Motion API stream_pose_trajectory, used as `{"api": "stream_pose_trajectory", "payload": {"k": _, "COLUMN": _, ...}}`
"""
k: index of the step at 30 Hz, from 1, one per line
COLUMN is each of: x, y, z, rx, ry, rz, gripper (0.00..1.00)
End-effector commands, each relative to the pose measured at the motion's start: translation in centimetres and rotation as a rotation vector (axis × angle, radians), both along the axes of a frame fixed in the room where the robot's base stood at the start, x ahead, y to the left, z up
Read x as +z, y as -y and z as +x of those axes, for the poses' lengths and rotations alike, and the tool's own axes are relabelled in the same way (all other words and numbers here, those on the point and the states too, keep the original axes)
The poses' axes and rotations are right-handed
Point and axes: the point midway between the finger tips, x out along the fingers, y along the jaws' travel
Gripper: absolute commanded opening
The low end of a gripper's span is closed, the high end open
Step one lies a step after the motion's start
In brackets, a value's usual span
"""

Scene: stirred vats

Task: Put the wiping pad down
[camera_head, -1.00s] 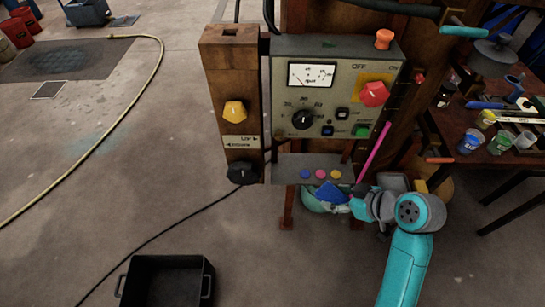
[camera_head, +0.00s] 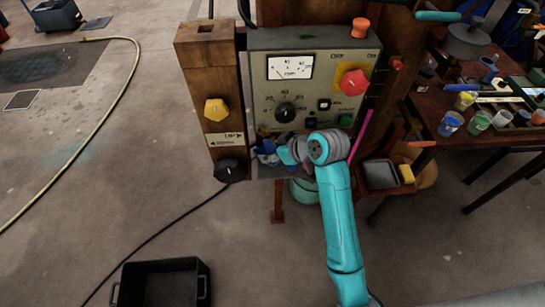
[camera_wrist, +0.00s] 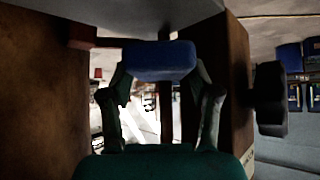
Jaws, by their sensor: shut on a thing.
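The wiping pad (camera_wrist: 158,62) is a blue block held across the tips of my gripper (camera_wrist: 160,78) in the wrist view. Both fingers close on its ends. In the head view my gripper (camera_head: 276,152) is in front of the lower part of the grey control panel (camera_head: 262,95), and only a bit of blue shows beside it. Whether the pad touches the panel is not clear.
A grey tray (camera_head: 381,175) and a yellow block (camera_head: 406,173) sit right of the panel. A wooden post with a black knob (camera_head: 230,170) stands close left of my gripper. A paint table (camera_head: 480,110) is at right. A black bin (camera_head: 160,285) stands on the floor.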

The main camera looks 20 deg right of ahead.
Motion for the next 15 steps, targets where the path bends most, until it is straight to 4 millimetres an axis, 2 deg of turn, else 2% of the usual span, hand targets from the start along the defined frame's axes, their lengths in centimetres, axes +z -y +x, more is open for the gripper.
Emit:
{"api": "stream_pose_trajectory", "payload": {"k": 5, "x": -1.0, "y": -0.1, "z": 0.2, "rx": -0.001, "ry": -0.003, "rz": 0.001, "gripper": 0.33}}
{"api": "stream_pose_trajectory", "payload": {"k": 10, "x": -3.2, "y": -0.1, "z": 0.1, "rx": -0.001, "ry": -0.004, "rz": 0.002, "gripper": 0.33}}
{"api": "stream_pose_trajectory", "payload": {"k": 15, "x": -3.5, "y": -0.1, "z": 0.2, "rx": 0.0, "ry": 0.001, "rz": 0.0, "gripper": 0.33}}
